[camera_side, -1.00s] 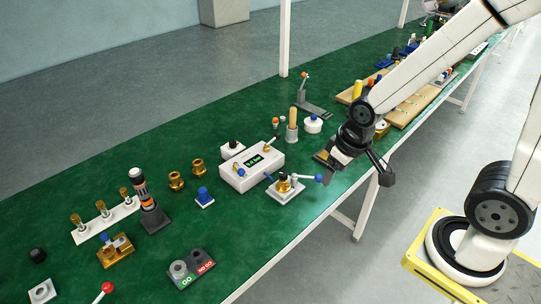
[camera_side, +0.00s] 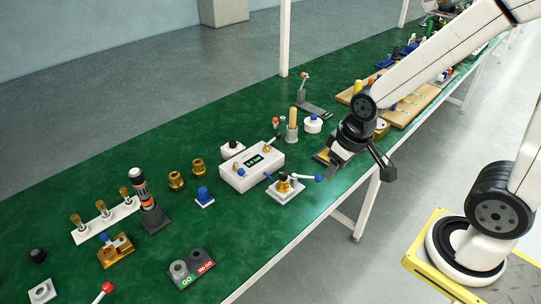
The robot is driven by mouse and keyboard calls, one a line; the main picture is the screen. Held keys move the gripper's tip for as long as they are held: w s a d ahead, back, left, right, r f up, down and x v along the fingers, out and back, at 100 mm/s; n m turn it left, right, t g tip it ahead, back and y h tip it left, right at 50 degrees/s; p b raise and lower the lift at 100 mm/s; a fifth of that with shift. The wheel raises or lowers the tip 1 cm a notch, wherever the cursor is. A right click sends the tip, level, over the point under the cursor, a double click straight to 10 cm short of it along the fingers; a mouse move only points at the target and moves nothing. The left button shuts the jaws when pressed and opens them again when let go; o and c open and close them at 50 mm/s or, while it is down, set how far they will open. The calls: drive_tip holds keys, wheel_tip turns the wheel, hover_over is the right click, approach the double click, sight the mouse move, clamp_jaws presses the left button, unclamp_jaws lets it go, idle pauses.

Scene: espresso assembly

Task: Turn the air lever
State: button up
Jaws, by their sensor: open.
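The handle points to the right, toward my gripper. My gripper (camera_side: 343,172) is open and empty. It is just right of the handle's tip and appears apart from it, low over the table edge. The exact gap and height cannot be told from this view.
A white box with a green display (camera_side: 252,166) stands left of the valve. A cup with a wooden handle (camera_side: 292,132) and a white round pot (camera_side: 313,124) stand behind. Wooden boards (camera_side: 405,108) lie to the right.

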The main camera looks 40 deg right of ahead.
drive_tip(key=shift+w+v, duration=0.4)
drive_tip(key=shift+v, duration=1.45)
drive_tip(key=m+t+h, duration=0.9)
drive_tip(key=m+t, duration=0.4)
drive_tip(key=m, duration=0.4)
hover_over(242, 173)
drive_tip(key=v, duration=0.5)
wheel_tip(242, 173, down, 23)
drive_tip(key=shift+w+r, duration=0.1)
drive_tip(key=shift+r, duration=0.1)
drive_tip(key=shift+x, duration=3.85)
drive_tip(key=shift+d, duration=0.1)
drive_tip(key=shift+c, duration=0.2)
